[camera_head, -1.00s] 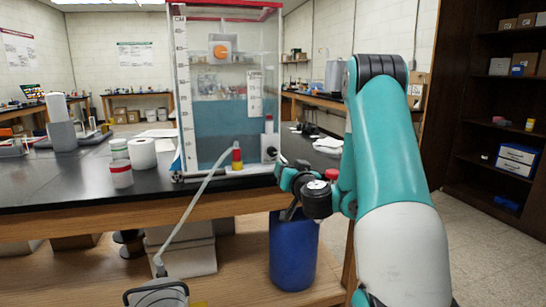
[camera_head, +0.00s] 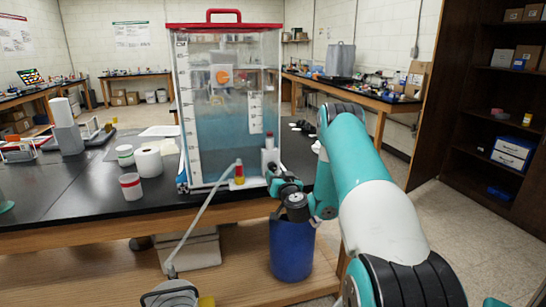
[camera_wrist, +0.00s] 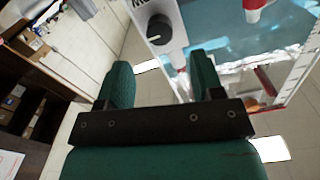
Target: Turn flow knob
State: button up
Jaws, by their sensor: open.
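The flow knob (camera_wrist: 159,28) is a round black dial with a white mark, on a pale block at the tank's side. It shows at the top of the wrist view, beyond my fingertips. My gripper (camera_wrist: 160,70) is open and empty, its two green fingers apart, with the knob a little left of the middle of the gap and not touched. In the head view my gripper (camera_head: 275,177) is at the lower right corner of the clear water tank (camera_head: 212,160). There the knob is mostly hidden by the gripper and too small to make out.
The tank stands on a black bench (camera_head: 80,205). A hose (camera_head: 205,215) runs from a red and yellow fitting (camera_head: 239,172) down past the bench edge. A blue drum (camera_head: 292,250) is below my gripper.

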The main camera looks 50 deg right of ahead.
aim_at(273, 168)
jog(key=w+p, duration=0.1)
jog(key=p, duration=0.1)
jog(key=d+r+p, duration=0.1)
jog(key=p, duration=0.1)
jog(key=shift+w, duration=0.35)
jog(key=shift+w+d+f+p, duration=0.25)
jog(key=shift+w+d+p, duration=0.05)
jog(key=shift+w+p, duration=0.45)
jog(key=shift+w+d+p, duration=0.5)
jog(key=shift+w+p, duration=0.05)
jog(key=shift+p, duration=0.3)
jog(key=shift+p+x, duration=0.85)
jog(key=shift+x, duration=0.5)
jog(key=shift+f, duration=0.25)
jog(key=c, duration=0.9)
